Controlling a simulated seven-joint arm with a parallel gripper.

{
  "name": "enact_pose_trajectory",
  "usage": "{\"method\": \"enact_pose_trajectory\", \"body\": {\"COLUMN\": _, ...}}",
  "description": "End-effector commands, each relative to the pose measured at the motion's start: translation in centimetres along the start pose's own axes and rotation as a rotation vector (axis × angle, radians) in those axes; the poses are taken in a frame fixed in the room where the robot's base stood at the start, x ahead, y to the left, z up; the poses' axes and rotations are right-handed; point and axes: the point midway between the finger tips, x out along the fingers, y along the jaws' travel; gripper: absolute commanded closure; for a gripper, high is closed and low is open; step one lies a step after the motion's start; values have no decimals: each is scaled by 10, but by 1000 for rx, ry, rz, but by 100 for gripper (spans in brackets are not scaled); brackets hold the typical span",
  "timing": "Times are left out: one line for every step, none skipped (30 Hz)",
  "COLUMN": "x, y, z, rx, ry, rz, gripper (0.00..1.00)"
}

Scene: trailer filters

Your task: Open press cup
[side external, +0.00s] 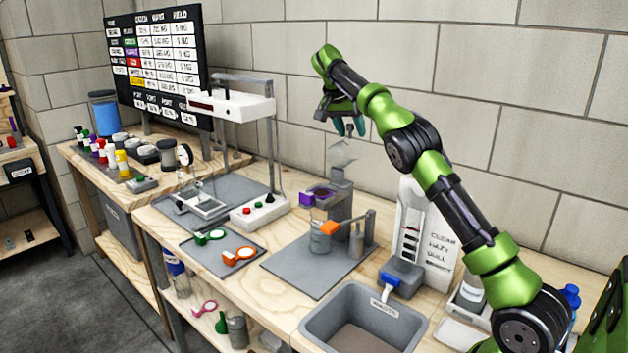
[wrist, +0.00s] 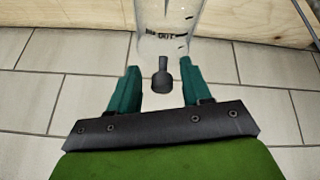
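My gripper (side external: 347,124) is high over the bench in the side view, above a clear, cup-like part (side external: 342,153) on top of a grey column (side external: 340,195). This may be the press cup; I cannot tell for sure. In the wrist view, my gripper's teal fingers (wrist: 160,88) are apart, one on each side of a small dark grey knob (wrist: 161,77). Gaps show between the knob and both fingers. A clear cylinder with dark markings (wrist: 168,28) appears beyond the knob. Whether the knob joins the cylinder is unclear.
A purple part (side external: 318,196) sits beside the column. A glass beaker (side external: 320,238) and an orange-ended stand (side external: 331,228) are on the grey mat (side external: 300,272). A sink (side external: 365,318) is in front. A white-topped frame (side external: 232,104) stands left; the wall is close behind.

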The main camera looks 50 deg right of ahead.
Motion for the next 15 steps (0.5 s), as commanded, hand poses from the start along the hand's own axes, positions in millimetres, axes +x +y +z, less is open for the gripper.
{"method": "enact_pose_trajectory", "body": {"x": -1, "y": -1, "z": 0, "rx": 0, "ry": 0, "rz": -3, "gripper": 52}}
{"method": "enact_pose_trajectory", "body": {"x": -1, "y": -1, "z": 1, "rx": -1, "ry": 0, "rz": -4, "gripper": 52}}
{"method": "enact_pose_trajectory", "body": {"x": -2, "y": -1, "z": 1, "rx": -1, "ry": 0, "rz": -5, "gripper": 52}}
{"method": "enact_pose_trajectory", "body": {"x": -2, "y": -1, "z": 1, "rx": -1, "ry": 0, "rz": -6, "gripper": 52}}
{"method": "enact_pose_trajectory", "body": {"x": -2, "y": -2, "z": 1, "rx": -1, "ry": -1, "rz": -7, "gripper": 52}}
{"method": "enact_pose_trajectory", "body": {"x": -3, "y": -2, "z": 1, "rx": -1, "ry": -1, "rz": -8, "gripper": 52}}
{"method": "enact_pose_trajectory", "body": {"x": -3, "y": -2, "z": 1, "rx": -1, "ry": -1, "rz": -8, "gripper": 52}}
{"method": "enact_pose_trajectory", "body": {"x": -4, "y": -2, "z": 1, "rx": -1, "ry": 0, "rz": -9, "gripper": 52}}
{"method": "enact_pose_trajectory", "body": {"x": -4, "y": -2, "z": 1, "rx": -1, "ry": 0, "rz": -9, "gripper": 52}}
{"method": "enact_pose_trajectory", "body": {"x": -5, "y": -2, "z": 1, "rx": -1, "ry": 1, "rz": -9, "gripper": 52}}
{"method": "enact_pose_trajectory", "body": {"x": -6, "y": -2, "z": 1, "rx": 0, "ry": 1, "rz": -8, "gripper": 52}}
{"method": "enact_pose_trajectory", "body": {"x": -8, "y": -2, "z": 0, "rx": 1, "ry": 2, "rz": -7, "gripper": 52}}
{"method": "enact_pose_trajectory", "body": {"x": -10, "y": -1, "z": 0, "rx": 0, "ry": 3, "rz": -6, "gripper": 52}}
{"method": "enact_pose_trajectory", "body": {"x": -12, "y": -1, "z": 0, "rx": 0, "ry": 2, "rz": -4, "gripper": 52}}
{"method": "enact_pose_trajectory", "body": {"x": -15, "y": -1, "z": 1, "rx": 0, "ry": 2, "rz": -4, "gripper": 52}}
